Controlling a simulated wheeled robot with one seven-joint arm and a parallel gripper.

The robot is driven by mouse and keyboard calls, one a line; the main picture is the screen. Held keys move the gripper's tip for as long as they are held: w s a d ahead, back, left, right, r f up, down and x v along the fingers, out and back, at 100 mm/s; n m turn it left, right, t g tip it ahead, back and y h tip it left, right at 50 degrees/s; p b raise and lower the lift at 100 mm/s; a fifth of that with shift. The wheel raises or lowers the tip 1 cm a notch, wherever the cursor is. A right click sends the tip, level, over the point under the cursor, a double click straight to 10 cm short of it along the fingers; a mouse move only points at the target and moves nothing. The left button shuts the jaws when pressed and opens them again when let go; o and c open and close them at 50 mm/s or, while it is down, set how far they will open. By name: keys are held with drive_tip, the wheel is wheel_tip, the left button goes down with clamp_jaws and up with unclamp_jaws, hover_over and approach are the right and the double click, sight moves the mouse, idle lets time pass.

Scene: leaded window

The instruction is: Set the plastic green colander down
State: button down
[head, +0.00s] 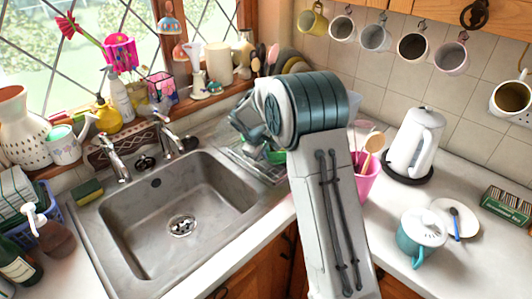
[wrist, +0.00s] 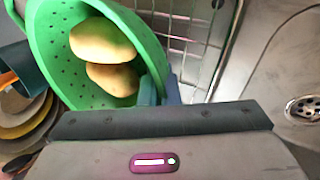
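The plastic green colander (wrist: 75,75) fills the upper left of the wrist view and holds two potato-like yellowish-brown items (wrist: 105,50). My gripper (wrist: 160,90) has its two fingers on either side of the colander's near right rim and looks shut on it. In the head view only a small green piece of the colander (head: 276,156) shows beside my arm, above or at the drainer; the rest is hidden by my arm. I cannot tell whether the colander's base touches anything.
The wire drainer rack (wrist: 195,40) lies beside and beneath the colander. The empty steel sink (head: 180,215) is to its left in the head view. Stacked plates (wrist: 25,125) stand close by the colander. A pink cup with utensils (head: 365,182) and a white kettle (head: 414,145) stand right of my arm.

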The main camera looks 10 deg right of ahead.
drive_tip(key=c, duration=1.7)
unclamp_jaws()
drive_tip(key=shift+f, duration=0.1)
drive_tip(key=shift+a+r, duration=0.1)
drive_tip(key=shift+r, duration=0.35)
drive_tip(key=b+v, duration=0.1)
drive_tip(key=v, duration=1)
drive_tip(key=s+d+r+m+y, duration=0.1)
drive_tip(key=s+d+r+m, duration=0.15)
drive_tip(key=s, duration=0.55)
drive_tip(key=s+d+r+m, duration=0.2)
drive_tip(key=s+d, duration=0.1)
drive_tip(key=s, duration=0.6)
drive_tip(key=shift+s+d+f+m+y, duration=0.25)
drive_tip(key=shift+s+f+m+y, duration=0.35)
drive_tip(key=shift+s, duration=2.25)
drive_tip(key=shift+s+d+f+m+y, duration=0.25)
drive_tip(key=shift+s+f+m, duration=0.5)
drive_tip(key=shift+s, duration=2.1)
drive_tip(key=shift+s+d+f+m+y, duration=0.2)
drive_tip(key=shift+s+f+m+y, duration=0.5)
drive_tip(key=shift+s, duration=2.15)
drive_tip(key=shift+r+h, duration=0.25)
